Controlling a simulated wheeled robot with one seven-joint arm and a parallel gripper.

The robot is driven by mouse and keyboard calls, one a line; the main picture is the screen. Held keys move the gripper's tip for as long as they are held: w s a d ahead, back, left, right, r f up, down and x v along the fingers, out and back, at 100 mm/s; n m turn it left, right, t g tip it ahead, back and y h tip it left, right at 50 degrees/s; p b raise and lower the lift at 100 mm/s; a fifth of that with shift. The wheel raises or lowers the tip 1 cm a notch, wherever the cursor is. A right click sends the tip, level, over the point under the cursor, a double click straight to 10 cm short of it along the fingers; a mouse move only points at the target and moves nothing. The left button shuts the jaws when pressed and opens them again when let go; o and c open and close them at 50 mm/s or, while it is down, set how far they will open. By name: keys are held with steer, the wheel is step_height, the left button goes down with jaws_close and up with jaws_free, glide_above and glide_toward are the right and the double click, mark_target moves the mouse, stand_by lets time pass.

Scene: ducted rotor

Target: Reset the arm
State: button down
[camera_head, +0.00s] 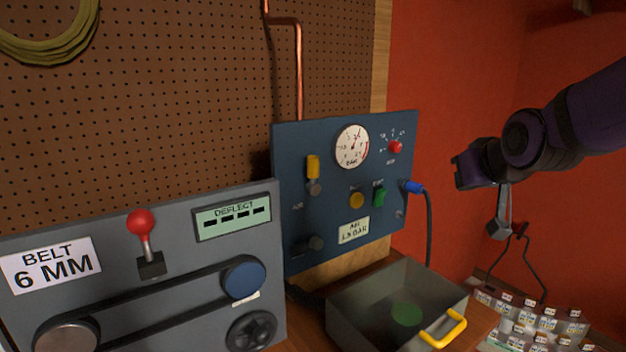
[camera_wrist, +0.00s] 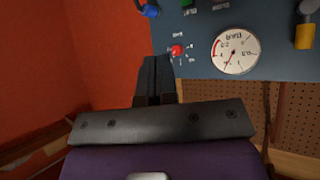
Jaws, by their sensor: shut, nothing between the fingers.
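My gripper (camera_head: 457,172) is held up at the right in the head view, at the end of my dark purple arm, in front of the red wall. It is to the right of the blue-grey air panel (camera_head: 325,230) and apart from it. In the wrist view, which shows the panel upside down, the two dark fingers (camera_wrist: 156,75) are together with nothing between them. The red knob (camera_wrist: 177,50) and the round gauge (camera_wrist: 236,50) show beyond the fingertips.
A belt panel (camera_head: 120,215) with a red-topped lever (camera_head: 141,223) stands at the left. A metal tray (camera_head: 370,308) with a yellow handle (camera_head: 443,329) is below the air panel. A blue plug (camera_head: 413,187) and cable stick out. Several small labelled containers (camera_head: 535,325) stand lower right.

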steer(key=s+d+g, duration=0.2)
steer(key=s+g, duration=0.3)
steer(key=s, duration=1.8)
steer(key=shift+d+m+g+h, duration=0.3)
steer(key=shift+d+m, duration=0.1)
